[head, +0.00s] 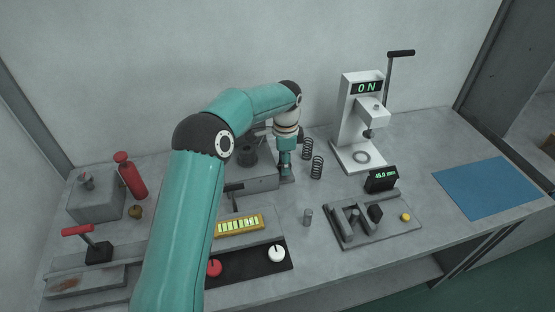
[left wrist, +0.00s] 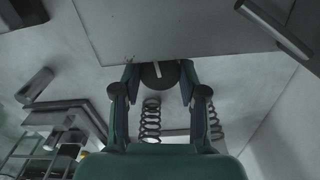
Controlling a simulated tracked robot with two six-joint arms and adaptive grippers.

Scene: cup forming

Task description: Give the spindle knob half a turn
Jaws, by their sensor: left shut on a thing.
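The spindle knob (left wrist: 152,77) is a dark round disc with a pale line mark, seen in the left wrist view between my left fingertips. My left gripper (left wrist: 160,76) is shut on it, one finger at each side. The pale line runs roughly up and down in that view. In the head view my left gripper (head: 285,176) points down at the right end of a grey machine block (head: 258,184); the knob itself is hidden there. My right gripper is not in view.
Two coil springs (head: 317,167) stand just right of the gripper. A white press (head: 352,120) with a green "ON" display stands behind right. A grey tray (head: 385,232), a yellow-framed indicator (head: 240,225) and a small metal cylinder (head: 308,216) lie in front. A blue mat (head: 487,188) lies far right.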

